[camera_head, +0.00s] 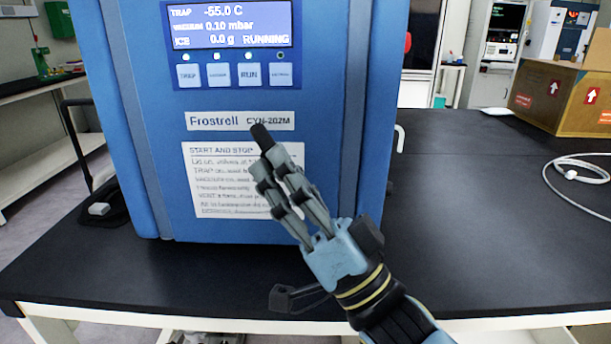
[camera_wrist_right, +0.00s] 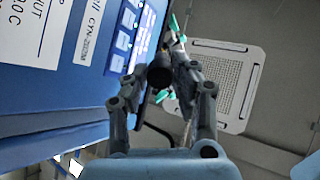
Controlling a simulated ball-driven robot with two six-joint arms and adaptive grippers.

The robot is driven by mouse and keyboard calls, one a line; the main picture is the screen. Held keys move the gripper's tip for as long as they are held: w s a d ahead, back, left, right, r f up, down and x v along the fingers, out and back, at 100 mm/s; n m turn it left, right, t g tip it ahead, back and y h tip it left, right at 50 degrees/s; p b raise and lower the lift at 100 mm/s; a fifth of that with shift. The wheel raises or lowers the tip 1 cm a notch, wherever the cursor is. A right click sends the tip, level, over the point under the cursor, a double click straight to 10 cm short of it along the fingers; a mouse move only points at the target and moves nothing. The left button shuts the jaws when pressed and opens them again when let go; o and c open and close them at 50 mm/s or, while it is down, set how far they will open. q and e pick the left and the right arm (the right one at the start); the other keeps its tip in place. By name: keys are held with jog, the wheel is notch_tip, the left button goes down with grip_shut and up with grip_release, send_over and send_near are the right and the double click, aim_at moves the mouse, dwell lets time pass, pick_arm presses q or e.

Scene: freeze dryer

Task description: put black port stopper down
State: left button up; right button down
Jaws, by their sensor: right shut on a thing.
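The black port stopper (camera_head: 262,138) is a small dark plug held at the fingertips of my right gripper (camera_head: 270,160). The gripper is shut on it, in front of the blue freeze dryer's front panel in the head view. In the right wrist view the stopper (camera_wrist_right: 159,72) shows as a dark round end between the two fingertips of the right gripper (camera_wrist_right: 155,85). The black bench top (camera_head: 470,190) lies below and to the right of the gripper. The stopper is above the bench and apart from it. My left gripper is not in view.
The blue freeze dryer (camera_head: 160,120) stands on the bench, its display reading RUNNING. A white cable (camera_head: 572,174) lies coiled at the bench's right, near a cardboard box (camera_head: 565,95). The bench between dryer and cable is clear. The bench's front edge (camera_head: 190,318) is near.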

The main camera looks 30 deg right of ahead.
jog(key=w+a+r+n+g+y, duration=0.25)
jog(key=a+n+g+y, duration=0.35)
jog(key=g+y, duration=0.4)
jog(key=w+a+r+n+g+y, duration=0.1)
jog(key=w+a+n+g+y, duration=0.2)
jog(key=a+n+g+y, duration=0.55)
jog(key=s+d+f+m+t+h, duration=0.3)
jog(key=s+d+f+m, duration=0.25)
jog(key=s, duration=0.25)
jog(key=d+m+t+h, duration=1.2)
jog(key=t+h, duration=0.5)
jog(key=h, duration=0.7)
jog(key=shift+w+d+r+m, duration=0.2)
jog(key=shift+w+r+m, duration=0.25)
jog(key=shift+m, duration=0.15)
jog(key=shift+h, duration=0.25)
